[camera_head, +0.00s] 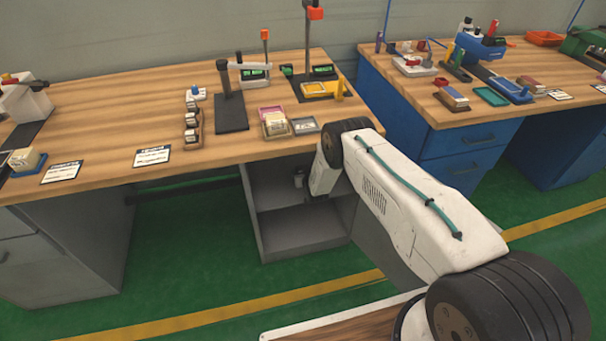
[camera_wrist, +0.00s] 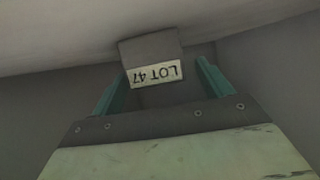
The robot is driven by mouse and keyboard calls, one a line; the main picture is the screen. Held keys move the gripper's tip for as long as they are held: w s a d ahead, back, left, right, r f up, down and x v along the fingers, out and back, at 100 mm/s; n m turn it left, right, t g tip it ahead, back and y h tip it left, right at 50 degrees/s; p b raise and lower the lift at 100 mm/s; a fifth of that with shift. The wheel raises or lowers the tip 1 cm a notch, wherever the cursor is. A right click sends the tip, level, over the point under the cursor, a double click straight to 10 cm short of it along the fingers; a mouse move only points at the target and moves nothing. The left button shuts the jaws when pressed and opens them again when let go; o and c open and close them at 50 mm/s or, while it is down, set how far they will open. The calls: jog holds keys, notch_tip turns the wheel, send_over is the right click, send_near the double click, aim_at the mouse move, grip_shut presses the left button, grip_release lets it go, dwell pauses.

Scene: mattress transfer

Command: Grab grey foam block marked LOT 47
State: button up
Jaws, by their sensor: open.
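The grey foam block (camera_wrist: 150,47) shows in the wrist view, with a pale label reading LOT 47 upside down on its near face. My gripper (camera_wrist: 160,74) is open, with one teal finger on each side of the label and a gap beside the block on both sides. I cannot tell how far the fingertips reach along the block. In the head view my arm bends down in front of the grey open cabinet (camera_head: 272,233) under the workbench. I cannot make out the block or my fingers clearly there.
In the wrist view a pale grey surface (camera_wrist: 60,35) runs behind the block, and a darker wall (camera_wrist: 270,75) stands at right. The wooden workbench (camera_head: 100,110) lies above the cabinet and holds trays and small tools. A blue bench (camera_head: 400,110) stands at right.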

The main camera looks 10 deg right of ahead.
jog(key=shift+d, duration=0.1)
jog(key=c, duration=1.1)
jog(key=shift+o, duration=0.2)
jog(key=shift+r, duration=0.1)
